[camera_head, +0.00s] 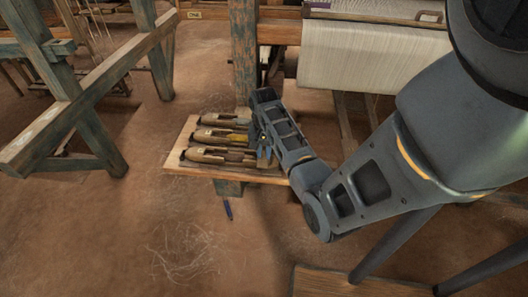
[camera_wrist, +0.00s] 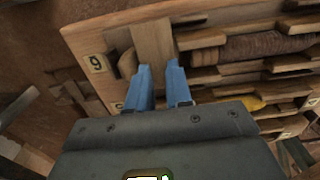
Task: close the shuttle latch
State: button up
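Several wooden shuttles (camera_head: 215,155) lie in rows on a wooden rack board (camera_head: 185,170) in the head view. In the wrist view the rack's slots appear at the right, with a brown-wound shuttle (camera_wrist: 265,45) in one of them. A short flat wooden piece (camera_wrist: 152,42), possibly the shuttle latch, stands out at the rack's end. My gripper (camera_wrist: 160,78) has two blue fingers, parted by a narrow gap, with their tips just in front of this piece. I cannot tell whether they touch it. My gripper is also over the right end of the shuttles in the head view (camera_head: 264,156).
A wooden post (camera_head: 244,55) rises behind the rack. The loom's cloth roll (camera_head: 370,58) is at the back right. A green-worn timber frame (camera_head: 75,95) stands at the left. A small blue object (camera_head: 228,209) lies on the earth floor, which is mostly clear in front.

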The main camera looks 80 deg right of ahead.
jog(key=shift+f, duration=0.2)
jog(key=shift+c, duration=0.2)
grip_shut()
